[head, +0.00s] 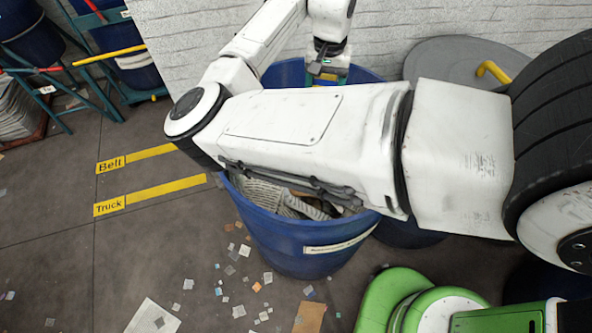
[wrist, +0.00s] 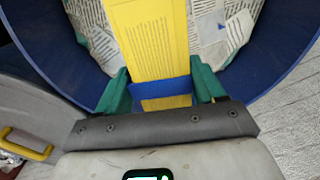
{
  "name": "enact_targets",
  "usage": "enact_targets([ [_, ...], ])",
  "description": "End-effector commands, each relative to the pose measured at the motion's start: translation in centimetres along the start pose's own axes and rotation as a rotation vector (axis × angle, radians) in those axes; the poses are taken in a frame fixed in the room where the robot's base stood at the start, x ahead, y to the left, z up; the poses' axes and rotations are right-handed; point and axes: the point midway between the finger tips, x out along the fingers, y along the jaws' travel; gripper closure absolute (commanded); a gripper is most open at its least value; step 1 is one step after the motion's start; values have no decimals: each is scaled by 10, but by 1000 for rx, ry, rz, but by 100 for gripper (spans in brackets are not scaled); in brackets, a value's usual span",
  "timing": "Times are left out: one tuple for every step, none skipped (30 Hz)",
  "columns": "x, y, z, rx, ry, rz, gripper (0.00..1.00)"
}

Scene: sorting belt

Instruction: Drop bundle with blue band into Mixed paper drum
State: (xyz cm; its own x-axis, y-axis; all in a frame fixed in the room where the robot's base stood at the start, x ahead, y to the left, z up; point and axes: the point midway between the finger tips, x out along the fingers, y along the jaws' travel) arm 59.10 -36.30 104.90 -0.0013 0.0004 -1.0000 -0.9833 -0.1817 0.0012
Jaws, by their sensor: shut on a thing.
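My gripper (wrist: 162,92) is shut on a yellow printed bundle (wrist: 150,38) with a blue band (wrist: 168,88). Its green fingers press the bundle's sides near the band. In the wrist view the bundle hangs over a blue drum (wrist: 52,45) that holds printed paper. In the head view my gripper (head: 328,74) is at the blue rim near the wall, and my arm hides most of the bundle. A blue drum (head: 290,240) with paper inside stands below my arm.
A grey lid (head: 445,55) with a yellow handle (head: 492,72) lies to the right, by the white brick wall (head: 200,40). Paper scraps (head: 256,288) litter the floor. Yellow strips marked Belt (head: 110,165) and Truck (head: 108,207) are at the left, with blue drums in racks beyond.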

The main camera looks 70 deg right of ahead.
Motion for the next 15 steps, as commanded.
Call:
enact_targets([
  [10,0,0,-1,0,-1,71],
  [13,-1,0,-1,-1,-1,71],
  [18,-1,0,-1,-1,-1,71],
  [22,-1,0,-1,-1,-2,71],
  [25,-1,0,-1,-1,-2,71],
  [30,-1,0,-1,-1,-3,71],
  [33,-1,0,-1,0,-3,71],
  [36,-1,0,-1,0,-3,71],
  [40,-1,0,-1,0,-2,71],
  [42,-1,0,-1,0,-2,71],
  [44,-1,0,-1,0,-1,71],
  [46,-1,0,-2,-1,-1,71],
  [47,-1,0,-2,-1,-1,71],
  [48,-1,0,-2,-1,-1,71],
  [49,-1,0,-2,-1,-2,71],
])
